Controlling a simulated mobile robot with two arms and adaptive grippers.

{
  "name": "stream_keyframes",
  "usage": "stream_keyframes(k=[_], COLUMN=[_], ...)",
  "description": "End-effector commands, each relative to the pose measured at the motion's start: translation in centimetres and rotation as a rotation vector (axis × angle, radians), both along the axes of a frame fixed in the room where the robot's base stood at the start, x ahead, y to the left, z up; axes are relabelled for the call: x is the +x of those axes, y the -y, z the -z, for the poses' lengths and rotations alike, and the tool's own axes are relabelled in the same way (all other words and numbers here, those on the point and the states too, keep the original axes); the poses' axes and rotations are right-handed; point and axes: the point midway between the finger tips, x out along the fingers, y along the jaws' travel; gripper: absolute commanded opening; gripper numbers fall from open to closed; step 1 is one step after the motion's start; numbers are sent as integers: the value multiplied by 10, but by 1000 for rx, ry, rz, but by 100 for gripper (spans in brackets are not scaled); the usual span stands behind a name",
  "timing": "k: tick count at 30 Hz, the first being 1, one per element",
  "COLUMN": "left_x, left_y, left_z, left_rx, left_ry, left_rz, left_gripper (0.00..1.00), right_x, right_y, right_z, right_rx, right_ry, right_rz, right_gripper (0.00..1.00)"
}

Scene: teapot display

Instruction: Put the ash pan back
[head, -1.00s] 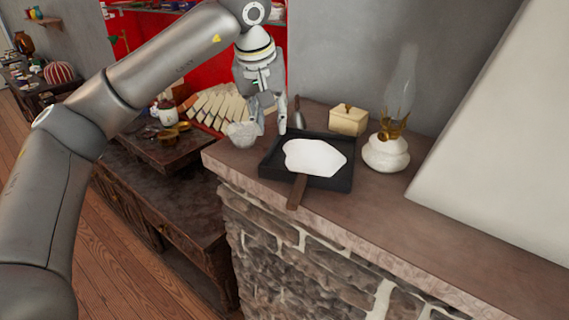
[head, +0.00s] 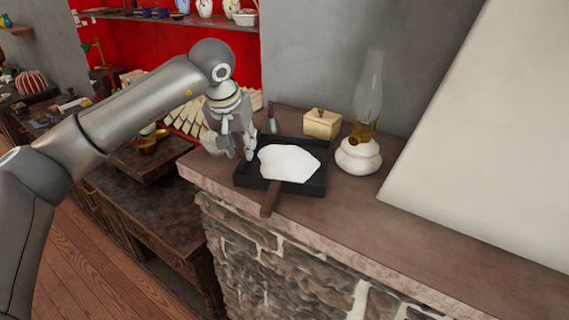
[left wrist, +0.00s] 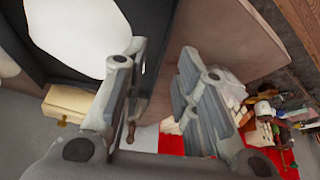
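The ash pan (head: 324,180) is a shallow black tray with a white heap in it and a brown handle (head: 269,199) toward the front. It rests on a stone-fronted ledge. My left gripper (head: 240,152) points down at the pan's left edge, fingers apart. In the left wrist view, the open fingers of my left gripper (left wrist: 163,58) stand apart with the dark pan wall (left wrist: 150,75) showing beside and behind the left finger. I cannot tell whether a finger touches the pan. My right gripper is not in view.
A white oil lamp (head: 358,157) and a cream lidded box (head: 322,124) stand behind the pan. A small pale bowl is partly hidden by my left gripper. The ledge (head: 420,235) is clear to the right. A lower dark cabinet (head: 150,205) stands at left.

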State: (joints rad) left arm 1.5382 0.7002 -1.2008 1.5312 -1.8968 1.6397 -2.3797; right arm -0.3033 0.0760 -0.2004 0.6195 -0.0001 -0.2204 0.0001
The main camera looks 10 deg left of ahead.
Motion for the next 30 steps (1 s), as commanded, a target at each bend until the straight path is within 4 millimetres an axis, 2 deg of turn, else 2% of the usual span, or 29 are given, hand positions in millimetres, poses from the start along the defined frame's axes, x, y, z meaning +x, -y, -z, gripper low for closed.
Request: stream_keyframes(k=[1,6,10,17,24,30], left_x=[3,12,17,17,17,17], left_y=[-1,-3,-3,-3,-3,-3], left_z=[3,23,34,37,36,36], left_rx=[1,1,0,1,0,0], left_ry=[-5,-5,-3,-1,-1,-1], left_rz=[-1,0,0,0,0,0], left_gripper=[28,28,28,28,0,0], right_x=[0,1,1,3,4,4], right_y=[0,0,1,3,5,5], right_z=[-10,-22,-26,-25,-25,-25], right_rx=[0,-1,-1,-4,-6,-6], right_ry=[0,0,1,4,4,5], right_rz=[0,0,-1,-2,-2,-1], right_gripper=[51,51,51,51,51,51])
